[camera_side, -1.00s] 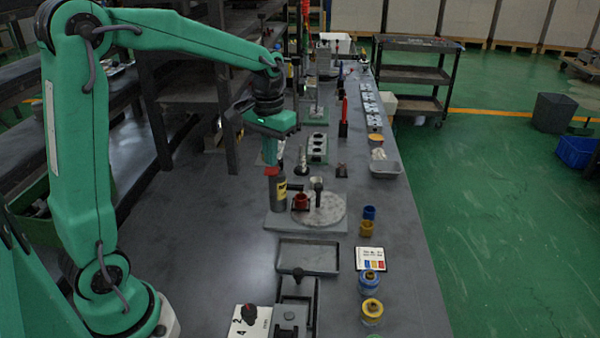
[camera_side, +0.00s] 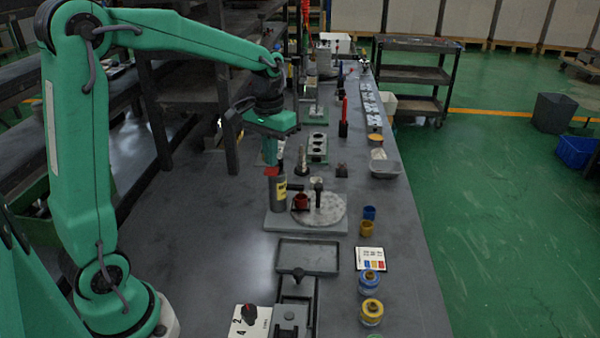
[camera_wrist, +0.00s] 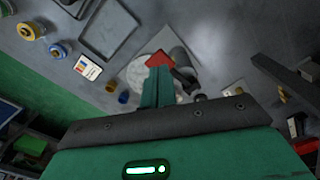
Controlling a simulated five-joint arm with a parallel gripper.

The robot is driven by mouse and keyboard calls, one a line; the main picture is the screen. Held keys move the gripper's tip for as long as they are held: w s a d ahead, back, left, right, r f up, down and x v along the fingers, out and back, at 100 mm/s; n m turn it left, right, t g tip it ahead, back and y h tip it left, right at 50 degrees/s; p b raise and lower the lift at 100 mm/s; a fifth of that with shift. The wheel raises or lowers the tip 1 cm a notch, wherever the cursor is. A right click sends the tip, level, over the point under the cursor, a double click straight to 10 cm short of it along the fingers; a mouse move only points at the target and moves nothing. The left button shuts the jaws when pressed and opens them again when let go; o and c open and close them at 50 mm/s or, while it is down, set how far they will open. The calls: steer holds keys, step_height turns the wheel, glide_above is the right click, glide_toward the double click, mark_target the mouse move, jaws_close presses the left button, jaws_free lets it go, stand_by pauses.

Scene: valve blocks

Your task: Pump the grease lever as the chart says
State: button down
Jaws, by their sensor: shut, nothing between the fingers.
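The grease unit is a grey cylinder with a yellow label (camera_side: 278,194), upright on a plate (camera_side: 281,222) beside a pale round disc (camera_side: 329,212). My gripper (camera_side: 271,165) points down just above the cylinder top, fingers shut. A red piece shows at the fingertips; I cannot tell whether it is a fingertip or a lever part, nor whether they touch.
An empty grey tray (camera_side: 285,261) lies in front of the unit. Blue (camera_side: 369,212) and yellow (camera_side: 366,229) cups stand to the right, with blue-topped (camera_side: 369,283) and yellow-topped (camera_side: 371,312) jars nearer. A dial box (camera_side: 248,319) is at the front. Bench left of the unit is clear.

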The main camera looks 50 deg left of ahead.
mark_target(271, 170)
steer(key=shift+f, duration=2.25)
steer(key=shift+r, duration=2.3)
steer(key=shift+s+d+r, duration=0.3)
steer(key=shift+s+r, duration=0.15)
steer(key=s+d+r+m+t, duration=0.1)
steer(key=s+d+t, duration=0.1)
steer(key=s, duration=0.6)
steer(key=s+d+r+m+t, duration=0.2)
steer(key=s+d, duration=0.3)
steer(key=s, duration=0.3)
steer(key=shift+s+r+t, duration=0.25)
steer(key=shift+r+t, duration=0.05)
steer(key=shift+t, duration=0.5)
